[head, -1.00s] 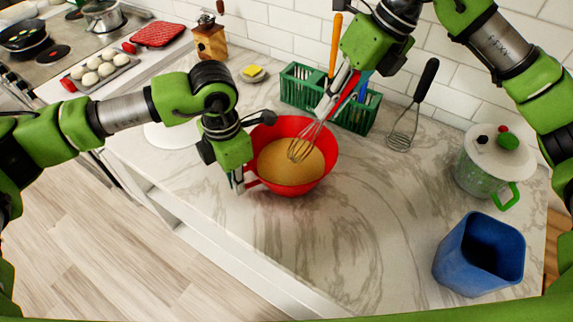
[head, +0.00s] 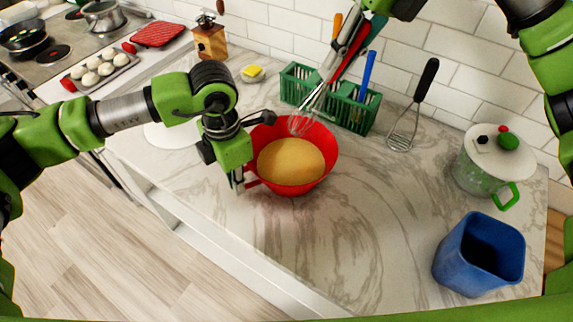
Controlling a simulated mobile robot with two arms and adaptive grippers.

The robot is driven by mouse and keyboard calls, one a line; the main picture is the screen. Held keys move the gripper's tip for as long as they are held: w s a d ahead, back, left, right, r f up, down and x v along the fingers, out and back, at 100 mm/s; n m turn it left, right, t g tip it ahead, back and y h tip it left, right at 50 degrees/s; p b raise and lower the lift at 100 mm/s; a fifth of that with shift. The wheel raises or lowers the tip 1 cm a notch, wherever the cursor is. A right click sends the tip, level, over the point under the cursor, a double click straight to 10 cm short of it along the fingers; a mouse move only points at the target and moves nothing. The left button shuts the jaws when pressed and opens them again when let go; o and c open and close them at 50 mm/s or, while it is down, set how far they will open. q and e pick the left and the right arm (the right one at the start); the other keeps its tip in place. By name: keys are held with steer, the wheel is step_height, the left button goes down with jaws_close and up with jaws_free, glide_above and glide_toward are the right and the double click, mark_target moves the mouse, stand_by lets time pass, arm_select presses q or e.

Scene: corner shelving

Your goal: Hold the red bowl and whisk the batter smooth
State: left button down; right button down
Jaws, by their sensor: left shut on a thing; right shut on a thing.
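The red bowl (head: 327,150) stands upright on the marble counter, with smooth-looking tan batter (head: 290,161) inside. My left gripper (head: 240,179) is at the bowl's left side, shut on its red handle; its fingertips are partly hidden. My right gripper (head: 333,62) is high at the top, shut on the red-handled whisk (head: 301,122). The whisk is tilted, and its wire end appears over the bowl's back rim, clear of the batter surface.
A green crate (head: 352,114) with utensils stands behind the bowl. A lidded pot (head: 477,172) and blue bin (head: 452,255) are on the right. The front-middle counter is clear.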

stand_by(0.3)
arm_select(q)
steer(key=c, duration=2.1)
jaws_free()
steer(key=shift+r, duration=0.1)
step_height(320, 180, up, 12)
steer(key=shift+f, duration=0.1)
steer(key=shift+f, duration=0.1)
arm_select(e)
steer(key=shift+f, duration=0.1)
